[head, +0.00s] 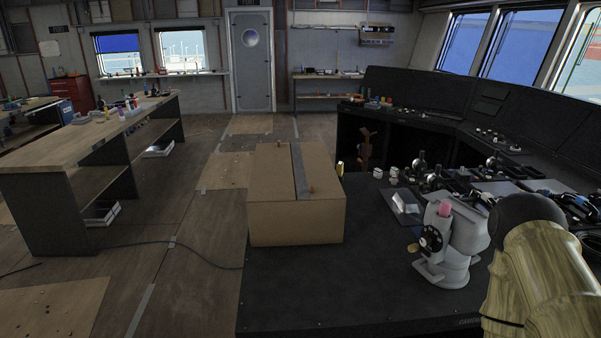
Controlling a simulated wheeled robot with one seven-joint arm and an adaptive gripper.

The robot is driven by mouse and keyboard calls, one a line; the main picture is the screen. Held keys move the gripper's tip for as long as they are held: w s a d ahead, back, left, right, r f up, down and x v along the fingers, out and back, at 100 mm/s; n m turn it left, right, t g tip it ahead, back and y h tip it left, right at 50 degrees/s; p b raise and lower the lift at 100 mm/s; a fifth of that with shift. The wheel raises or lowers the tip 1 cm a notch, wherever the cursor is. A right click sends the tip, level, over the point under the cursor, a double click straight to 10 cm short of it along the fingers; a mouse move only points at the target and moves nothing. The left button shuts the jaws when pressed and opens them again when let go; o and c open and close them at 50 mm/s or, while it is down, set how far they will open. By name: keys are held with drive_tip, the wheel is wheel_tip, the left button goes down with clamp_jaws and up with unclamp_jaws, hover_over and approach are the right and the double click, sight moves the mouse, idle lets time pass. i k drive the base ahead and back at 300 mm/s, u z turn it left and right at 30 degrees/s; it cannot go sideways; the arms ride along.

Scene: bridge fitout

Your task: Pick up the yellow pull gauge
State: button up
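I cannot clearly make out the yellow pull gauge. A small upright yellow item (340,169) shows just past the right edge of the cardboard box, on the dark console top; it is too small to identify. Another small yellow-orange piece (412,247) is at the left side of a grey-white device; I cannot tell whether it belongs to the device. My arm enters at the lower right, with a wood-patterned link and a black rounded joint.
A closed cardboard box (295,222) stands on the near-left part of the dark console (350,290). The grey-white device (447,250) with a black dial stands near my arm. Several small items crowd the console behind it. Bare console lies between box and device.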

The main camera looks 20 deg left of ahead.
sight(340, 164)
drive_tip(key=u, duration=1.9)
drive_tip(key=i, duration=5.15)
drive_tip(key=z, duration=2.7)
